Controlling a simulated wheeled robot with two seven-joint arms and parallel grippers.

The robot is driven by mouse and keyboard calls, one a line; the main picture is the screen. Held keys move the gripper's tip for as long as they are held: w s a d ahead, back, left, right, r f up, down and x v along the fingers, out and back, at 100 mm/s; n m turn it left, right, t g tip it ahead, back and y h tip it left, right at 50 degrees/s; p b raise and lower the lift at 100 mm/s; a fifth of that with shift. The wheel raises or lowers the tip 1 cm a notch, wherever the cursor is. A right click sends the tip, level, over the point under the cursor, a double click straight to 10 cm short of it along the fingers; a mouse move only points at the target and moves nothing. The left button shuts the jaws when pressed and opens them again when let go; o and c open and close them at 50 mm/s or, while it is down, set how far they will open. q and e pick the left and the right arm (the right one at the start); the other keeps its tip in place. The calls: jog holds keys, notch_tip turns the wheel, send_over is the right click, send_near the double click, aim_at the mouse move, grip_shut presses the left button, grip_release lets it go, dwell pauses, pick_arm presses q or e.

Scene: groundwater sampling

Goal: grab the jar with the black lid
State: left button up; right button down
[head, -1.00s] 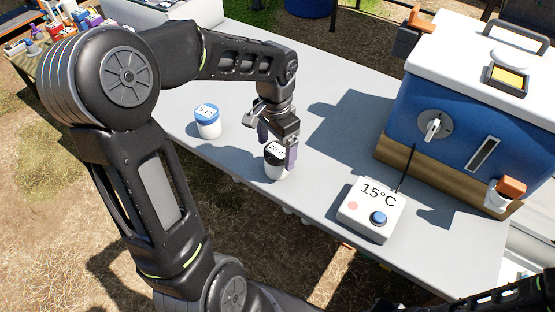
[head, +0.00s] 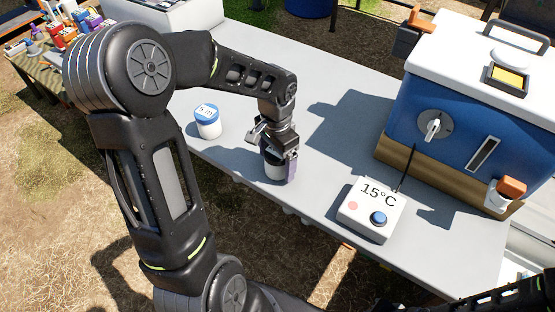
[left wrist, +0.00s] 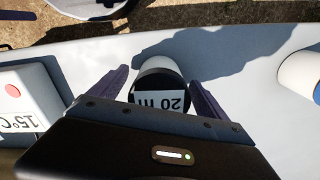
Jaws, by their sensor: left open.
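The jar with the black lid (head: 272,171) stands upright on the grey table, partly hidden by my gripper in the head view. In the left wrist view its black lid (left wrist: 152,82) carries a white label reading "20 m", cut off by the gripper body. My left gripper (head: 279,167) is open and low over the jar. Its two purple fingers are on either side of the jar, with a gap visible on each side in the wrist view. The jar with the blue lid (head: 207,121) stands apart to the left.
A white control box (head: 371,211) reading 15°C, with a blue button, stands right of the jar. A blue and white cooler (head: 450,110) fills the right. The grey table (head: 330,75) is clear behind the jar; its front edge is close to it.

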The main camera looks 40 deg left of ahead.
pick_arm(q)
jog(key=c, duration=1.8)
